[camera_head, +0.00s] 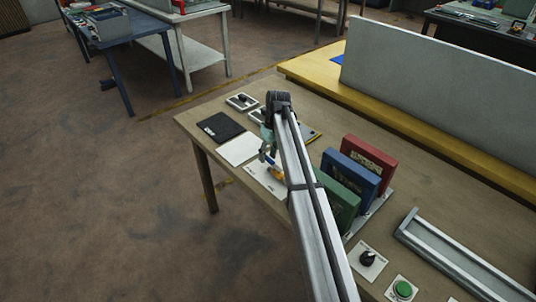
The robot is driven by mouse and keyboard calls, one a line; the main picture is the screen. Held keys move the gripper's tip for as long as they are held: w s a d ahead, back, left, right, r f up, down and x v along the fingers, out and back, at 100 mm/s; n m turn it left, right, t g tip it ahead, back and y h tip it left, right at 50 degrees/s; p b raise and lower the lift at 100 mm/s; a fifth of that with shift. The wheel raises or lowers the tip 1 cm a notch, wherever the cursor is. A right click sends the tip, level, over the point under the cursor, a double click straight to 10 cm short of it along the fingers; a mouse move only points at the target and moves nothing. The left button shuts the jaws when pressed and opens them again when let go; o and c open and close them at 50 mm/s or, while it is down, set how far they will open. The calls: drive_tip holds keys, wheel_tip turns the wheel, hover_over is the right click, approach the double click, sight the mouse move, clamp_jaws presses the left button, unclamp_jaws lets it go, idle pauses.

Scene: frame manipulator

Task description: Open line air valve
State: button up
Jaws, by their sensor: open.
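A small valve with a brass-coloured body (276,173) sits on a white plate (255,177) on the wooden table. A blue part, probably its handle, shows at its upper left. My arm reaches in from the bottom of the picture and bends down at its dark end joint. My gripper (267,149) hangs below that joint, just above and beside the blue part, open. The fingers are tiny here, and I cannot tell whether they touch the handle. My arm hides the valve's right side.
Green, blue and red upright boxes (368,159) stand in a rack to the right of my arm. A black pad (221,127) and a white sheet (239,149) lie to the left. A black knob (367,258), a green button (403,289) and a metal channel (455,262) are at the front right.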

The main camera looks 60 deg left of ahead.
drive_tip(key=shift+r, duration=0.1)
wheel_tip(320, 180, up, 12)
drive_tip(key=w, duration=0.2)
drive_tip(key=shift+w+a+f, duration=0.15)
drive_tip(key=shift+a+f, duration=0.05)
drive_tip(key=shift+a, duration=0.1)
